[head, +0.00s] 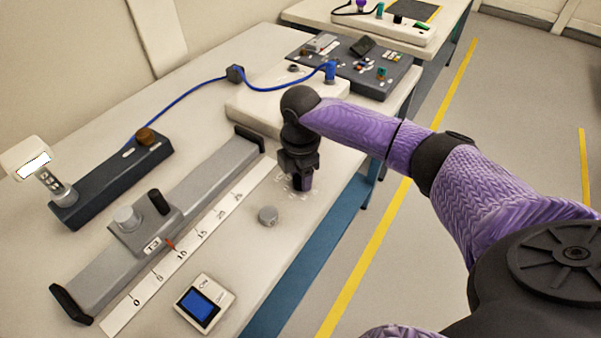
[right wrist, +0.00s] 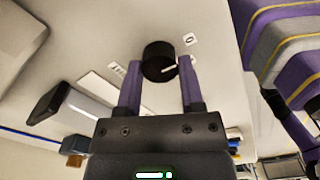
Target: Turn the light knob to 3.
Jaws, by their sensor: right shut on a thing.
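A round black knob (right wrist: 159,60) with a white pointer line stands on the pale table between my fingertips in the right wrist view. Its line points toward the right finger. Small white labels with dark marks lie around it. My right gripper (right wrist: 160,78) is shut on this knob, one purple finger on each side. In the head view my right gripper (head: 301,184) points down at the table and hides the knob, with faint white dial marks around it. I cannot read which number the pointer is at. My left gripper is not in view.
A grey rail (head: 190,210) with a slider and a white scale (head: 205,232) lie to the left. A grey round piece (head: 268,215) and a blue-screened meter (head: 203,304) lie nearer. A white box (head: 262,107) with a blue cable stands behind the gripper.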

